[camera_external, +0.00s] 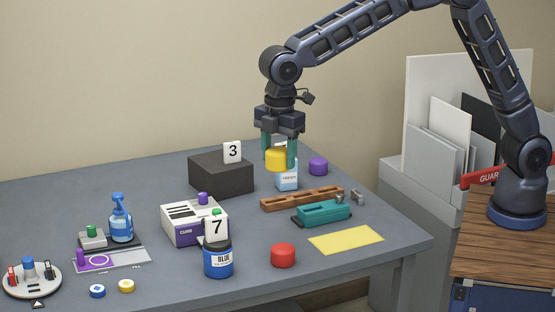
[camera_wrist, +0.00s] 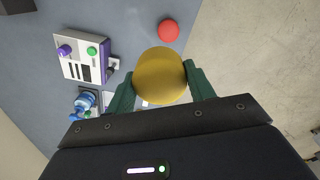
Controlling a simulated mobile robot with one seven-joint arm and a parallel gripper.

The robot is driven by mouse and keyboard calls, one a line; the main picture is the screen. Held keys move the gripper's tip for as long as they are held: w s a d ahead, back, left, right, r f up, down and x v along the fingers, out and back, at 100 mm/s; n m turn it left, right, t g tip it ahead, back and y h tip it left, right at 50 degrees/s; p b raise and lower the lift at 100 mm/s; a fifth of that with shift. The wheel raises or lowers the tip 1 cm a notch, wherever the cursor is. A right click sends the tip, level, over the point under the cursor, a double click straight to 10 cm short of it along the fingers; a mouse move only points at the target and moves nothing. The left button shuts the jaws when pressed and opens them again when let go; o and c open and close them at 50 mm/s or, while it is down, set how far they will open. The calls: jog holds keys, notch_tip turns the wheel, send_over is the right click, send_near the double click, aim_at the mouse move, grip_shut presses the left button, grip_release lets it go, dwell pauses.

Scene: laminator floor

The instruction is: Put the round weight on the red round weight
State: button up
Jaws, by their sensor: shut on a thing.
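My gripper (camera_external: 278,152) is shut on a yellow round weight (camera_external: 275,160), with one green finger on each side. In the wrist view the yellow weight (camera_wrist: 160,76) sits between the fingertips. A purple round weight (camera_external: 318,166) stands right of the gripper.
A dark block (camera_external: 220,176) with a "3" card stands left of the gripper. A wooden rail (camera_external: 301,200) and a teal device (camera_external: 323,213) lie between gripper and red weight. A blue jar (camera_external: 217,260) stands left of the red weight, a yellow sheet (camera_external: 346,240) right.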

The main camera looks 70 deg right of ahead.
aim_at(283, 247)
jog(key=shift+s+a+r, duration=0.1)
jog(key=shift+s+a, duration=0.3)
jog(key=shift+s, duration=0.15)
jog(key=shift+s+a, duration=0.15)
jog(key=shift+s, duration=0.05)
notch_tip(283, 247, down, 20)
jog(key=shift+r, duration=0.1)
jog(key=o, duration=1.2)
notch_tip(283, 247, up, 12)
jog(key=shift+s, duration=0.15)
